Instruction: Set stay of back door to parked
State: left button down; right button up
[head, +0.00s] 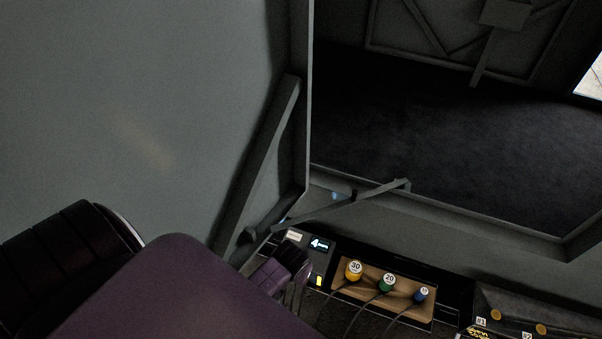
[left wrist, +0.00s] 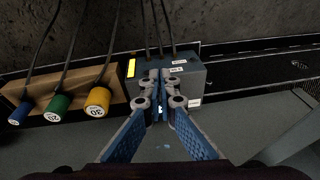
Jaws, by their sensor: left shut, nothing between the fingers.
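A thin grey stay bar (head: 345,203) runs at a slant from near the lower corner of a large grey door (head: 140,110) to a small bracket on the sill of the dark opening. The door stands open at the left, with a diagonal brace on its frame. I cannot tell which door is the back one. My left gripper shows in the left wrist view (left wrist: 161,90) with its blue fingers together and empty, in front of a grey box (left wrist: 190,75). In the head view its purple wrist is below the stay; the fingertips are hidden. My right gripper is not seen.
A dark unit with numbered labels (head: 520,310) sits at lower right. The dark enclosure floor (head: 430,140) is clear.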

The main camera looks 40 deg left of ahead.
pick_arm(q)
jog(key=w+a+r+n+p, duration=0.1)
jog(key=w+a+r+n, duration=0.1)
jog(key=r, duration=0.5)
jog(key=w+a+r+n+y+p, duration=0.1)
jog(key=w+a+r+n, duration=0.2)
jog(key=w+r, duration=0.4)
jog(key=w+a+r+n, duration=0.3)
jog(key=w+r+n, duration=0.1)
jog(key=r, duration=0.4)
jog(key=shift+w+n+g+y+p, duration=0.3)
jog(key=shift+w+n+y+p, duration=0.1)
jog(key=shift+f, duration=0.15)
jog(key=x, duration=0.9)
jog(key=shift+w+a+f, duration=0.1)
jog(key=shift+f, duration=0.15)
jog(key=s+d+p, duration=0.2)
jog(key=d, duration=0.1)
jog(key=shift+d+f, duration=0.15)
jog(key=shift+d, duration=0.1)
